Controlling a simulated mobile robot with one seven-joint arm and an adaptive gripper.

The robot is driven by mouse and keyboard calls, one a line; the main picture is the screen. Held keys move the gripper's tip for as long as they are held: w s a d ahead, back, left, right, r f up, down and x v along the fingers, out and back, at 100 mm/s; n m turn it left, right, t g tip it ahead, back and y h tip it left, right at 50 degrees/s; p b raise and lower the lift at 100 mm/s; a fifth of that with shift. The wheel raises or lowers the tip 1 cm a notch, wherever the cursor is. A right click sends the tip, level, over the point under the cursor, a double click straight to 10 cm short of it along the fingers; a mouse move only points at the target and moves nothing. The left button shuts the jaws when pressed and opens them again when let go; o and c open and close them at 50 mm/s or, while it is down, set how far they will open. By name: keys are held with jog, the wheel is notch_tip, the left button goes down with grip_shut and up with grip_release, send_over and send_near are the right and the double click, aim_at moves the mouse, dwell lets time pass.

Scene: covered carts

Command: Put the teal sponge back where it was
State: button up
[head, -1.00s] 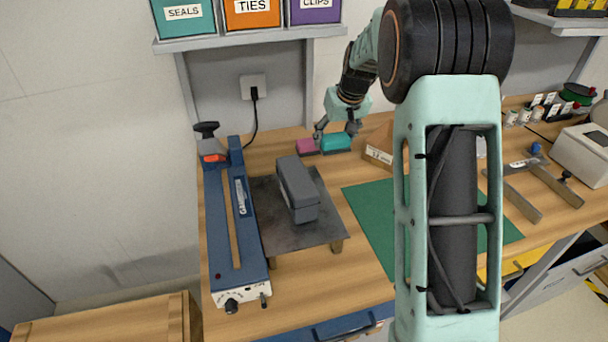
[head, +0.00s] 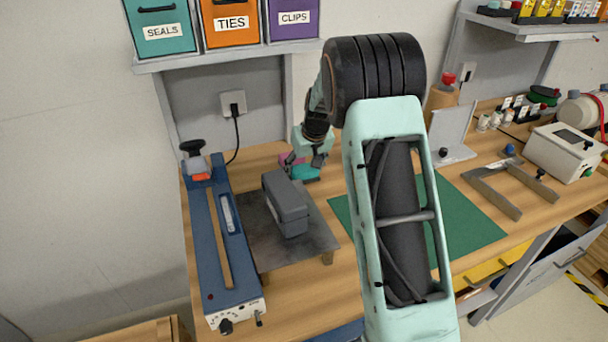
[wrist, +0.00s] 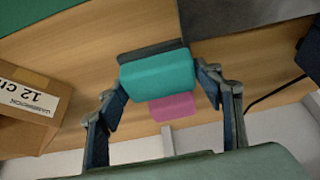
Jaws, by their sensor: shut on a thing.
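The teal sponge (head: 306,173) is at the back of the workbench, in front of and to the right of a pink sponge (head: 288,158). My gripper (head: 310,160) comes down over the teal sponge and partly hides both. In the wrist view, the teal sponge (wrist: 157,72) lies between my two fingers (wrist: 162,92), which are shut on it. A dark grey strip (wrist: 150,50) shows along its far edge. The pink sponge (wrist: 172,108) lies on the wood just beyond, partly covered by the teal one. Whether the teal sponge touches the bench is unclear.
A grey block (head: 286,203) sits on a dark metal plate (head: 262,236) beside a blue sealer (head: 218,240). A cardboard box (wrist: 28,115) stands to one side in the wrist view. A green mat (head: 470,215) lies right, partly behind my arm.

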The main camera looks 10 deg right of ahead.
jog(key=shift+f, duration=1.1)
jog(key=shift+f, duration=0.25)
jog(key=o, duration=1.1)
jog(key=shift+r, duration=0.2)
jog(key=shift+r, duration=0.2)
jog(key=v, duration=1.1)
jog(key=shift+s+d+r, duration=0.1)
jog(key=shift+s+r, duration=0.05)
jog(key=shift+r, duration=0.2)
